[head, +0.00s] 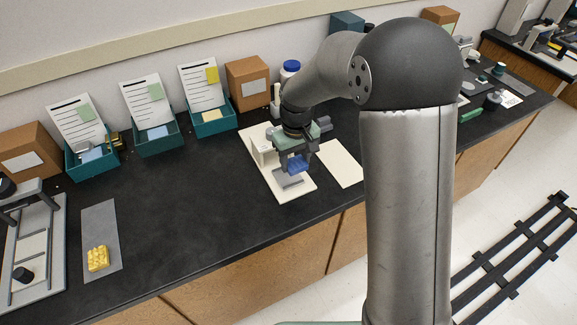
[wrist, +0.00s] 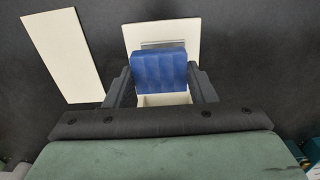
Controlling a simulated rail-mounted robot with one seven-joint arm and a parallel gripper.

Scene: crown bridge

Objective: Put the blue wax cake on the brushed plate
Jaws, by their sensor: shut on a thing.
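The blue wax cake (head: 298,166) is a ridged block held between the fingers of my gripper (head: 296,158). In the wrist view the cake (wrist: 159,70) sits between the two dark fingers of my gripper (wrist: 159,82). It is above a cream board (head: 297,196), which also shows in the wrist view (wrist: 190,30). A small grey metallic plate (head: 287,182), apparently the brushed plate, lies on this board, just below the cake in the head view. In the wrist view only a thin edge of the plate (wrist: 163,44) shows past the cake. Whether the cake touches it is unclear.
A cream upright (head: 258,152) stands on the board's left side. A flat cream panel (head: 340,164) lies to the right. A yellow ridged block (head: 97,258) rests on a grey strip (head: 101,222) at left. Teal trays (head: 157,142) line the back. The black counter between is clear.

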